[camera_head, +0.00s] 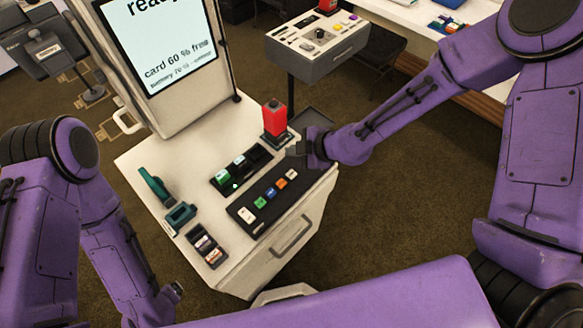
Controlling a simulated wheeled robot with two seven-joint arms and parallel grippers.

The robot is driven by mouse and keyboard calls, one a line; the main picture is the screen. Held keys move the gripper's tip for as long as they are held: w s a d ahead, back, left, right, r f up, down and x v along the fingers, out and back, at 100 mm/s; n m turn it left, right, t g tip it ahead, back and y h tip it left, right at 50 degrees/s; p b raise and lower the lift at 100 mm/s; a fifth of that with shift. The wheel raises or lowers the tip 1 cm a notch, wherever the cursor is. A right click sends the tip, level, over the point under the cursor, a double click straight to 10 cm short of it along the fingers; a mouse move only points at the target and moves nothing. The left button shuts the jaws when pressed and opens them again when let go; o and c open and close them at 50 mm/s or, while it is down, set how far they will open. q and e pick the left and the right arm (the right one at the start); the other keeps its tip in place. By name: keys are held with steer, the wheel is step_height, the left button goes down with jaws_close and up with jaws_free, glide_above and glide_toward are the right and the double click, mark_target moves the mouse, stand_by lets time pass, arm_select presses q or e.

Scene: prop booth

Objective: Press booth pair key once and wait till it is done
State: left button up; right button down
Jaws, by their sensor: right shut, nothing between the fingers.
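The booth is a white cabinet (140,165) with a lit screen (165,45) whose visible text includes "card 60 % free"; its top line is cut off. A black key strip (238,210) on the cabinet top carries several small coloured keys: white (246,214), green (260,203), blue (270,193), orange (281,184) and white (292,174). Their labels are too small to read, so I cannot tell which is the pair key. My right gripper (296,150) is shut and empty above the strip's far right end. Of my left gripper (177,289), only a dark tip shows at lower left.
A red block (274,119) on a dark base stands close to my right gripper. A black tray with green-lit items (228,177) lies behind the strip. Teal holders (180,215) and a small dark card case (206,244) are at the left.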

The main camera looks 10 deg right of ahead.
mark_target(294, 176)
stand_by(0.3)
step_height(294, 176, down, 9)
steer(key=b, duration=0.7)
steer(key=shift+b, duration=0.35)
stand_by(1.4)
steer(key=shift+f+b, duration=0.3)
steer(key=shift+f, duration=0.05)
steer(key=shift+f+b, duration=0.3)
steer(key=shift+f, duration=0.1)
stand_by(0.4)
stand_by(0.4)
steer(key=shift+r+p, duration=0.7)
steer(key=shift+r, duration=0.15)
steer(key=shift+r, duration=0.1)
